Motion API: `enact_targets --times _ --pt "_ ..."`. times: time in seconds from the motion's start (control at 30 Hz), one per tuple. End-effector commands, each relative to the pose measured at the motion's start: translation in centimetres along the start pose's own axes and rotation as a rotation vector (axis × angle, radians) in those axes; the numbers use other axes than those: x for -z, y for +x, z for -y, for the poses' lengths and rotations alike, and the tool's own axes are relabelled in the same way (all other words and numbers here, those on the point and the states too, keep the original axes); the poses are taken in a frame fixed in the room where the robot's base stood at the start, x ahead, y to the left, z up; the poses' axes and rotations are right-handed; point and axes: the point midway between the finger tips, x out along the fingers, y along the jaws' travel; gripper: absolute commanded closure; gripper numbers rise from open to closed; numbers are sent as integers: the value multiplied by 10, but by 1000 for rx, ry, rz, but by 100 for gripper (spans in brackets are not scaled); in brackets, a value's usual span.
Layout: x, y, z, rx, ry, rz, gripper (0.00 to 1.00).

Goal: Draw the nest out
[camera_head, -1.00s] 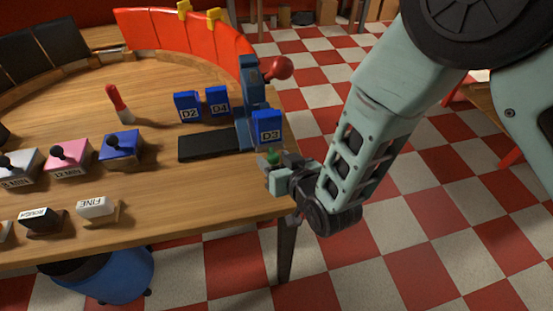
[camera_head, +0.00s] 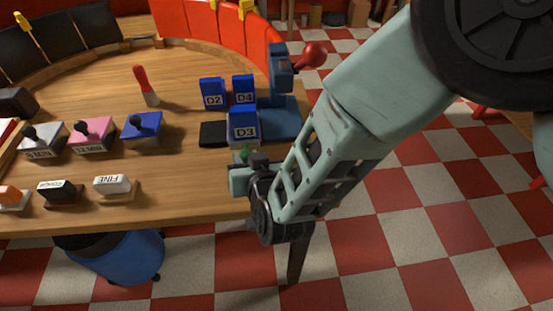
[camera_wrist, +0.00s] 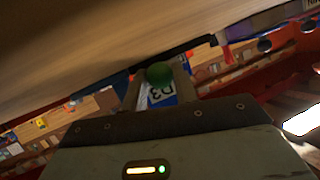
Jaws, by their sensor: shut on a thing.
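A blue block marked D3 (camera_head: 243,125) is in front of the blue stand with the red ball-ended lever (camera_head: 284,100), over the right part of a black plate (camera_head: 212,134). I cannot tell whether it touches the plate. My gripper (camera_head: 244,160) is shut on the green knob (camera_head: 244,151) at the block's near side. In the wrist view, the green knob (camera_wrist: 159,73) sits between the fingers (camera_wrist: 157,90), with the D3 label (camera_wrist: 160,94) behind it. I cannot tell which thing is the nest.
Blue blocks D2 (camera_head: 212,93) and D4 (camera_head: 243,89) stand just behind. A red-topped peg (camera_head: 146,86) and several knobbed boxes, including a blue one (camera_head: 142,127), stand to the left. A white FINE block (camera_head: 113,185) is near the front edge. Wood between is clear.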

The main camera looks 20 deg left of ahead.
Motion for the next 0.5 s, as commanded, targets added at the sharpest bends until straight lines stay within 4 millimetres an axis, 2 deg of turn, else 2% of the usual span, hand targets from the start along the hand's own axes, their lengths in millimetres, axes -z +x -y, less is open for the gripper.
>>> enact_targets --times 0.03,0.2,0.5 --pt "-3 4 13 6 0 -3 100" --pt "-5 11 43 5 0 -2 100" --pt "-6 17 68 1 0 -1 100"
